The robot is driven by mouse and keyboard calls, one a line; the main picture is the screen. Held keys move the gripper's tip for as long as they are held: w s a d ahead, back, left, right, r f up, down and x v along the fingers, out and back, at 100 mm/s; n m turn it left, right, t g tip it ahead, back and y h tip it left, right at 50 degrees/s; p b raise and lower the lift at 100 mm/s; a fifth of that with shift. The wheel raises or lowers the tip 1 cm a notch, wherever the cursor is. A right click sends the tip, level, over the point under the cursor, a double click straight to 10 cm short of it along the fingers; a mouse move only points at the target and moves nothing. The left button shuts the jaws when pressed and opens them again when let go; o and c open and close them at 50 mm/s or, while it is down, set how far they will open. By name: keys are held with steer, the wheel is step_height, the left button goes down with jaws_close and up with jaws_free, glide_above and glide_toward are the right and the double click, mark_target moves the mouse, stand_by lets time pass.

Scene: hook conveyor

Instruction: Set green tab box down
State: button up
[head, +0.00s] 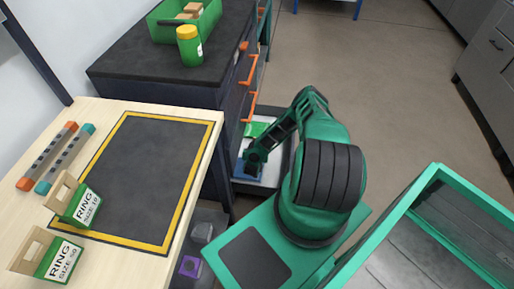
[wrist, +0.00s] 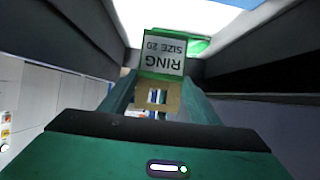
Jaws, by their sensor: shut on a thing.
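In the wrist view, a green box (wrist: 163,64) with a white label reading "RING SIZE 20", upside down in the picture, is beyond my fingers. Its tan tab (wrist: 157,91) is between the fingers of my gripper (wrist: 155,98), which is shut on it. In the head view my gripper (head: 254,160) is low, at an open drawer with a pale inside (head: 270,177). A green patch (head: 256,129) shows there; I cannot tell whether it is the held box. The arm hides part of the drawer.
A wooden table (head: 205,125) at left bears a dark mat with a yellow border (head: 140,180), two more green ring boxes (head: 85,208) and two bars (head: 48,157). A dark cabinet (head: 130,72) holds a green bin (head: 165,30) and a jar (head: 190,48). Floor (head: 380,80) is clear.

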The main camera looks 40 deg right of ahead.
steer(key=shift+w+d+f, duration=0.1)
steer(key=shift+d+f, duration=1.75)
steer(key=shift+d, duration=0.2)
steer(key=shift+w+d+f, duration=0.1)
steer(key=shift+d+f, duration=1.7)
steer(key=shift+d, duration=0.2)
steer(key=shift+w+d+f, duration=0.1)
steer(key=shift+d+f, duration=1.75)
steer(key=shift+d, duration=0.2)
steer(key=o, duration=1.1)
steer(key=shift+s, duration=0.1)
steer(key=shift+a, duration=0.1)
steer(key=v, duration=1.2)
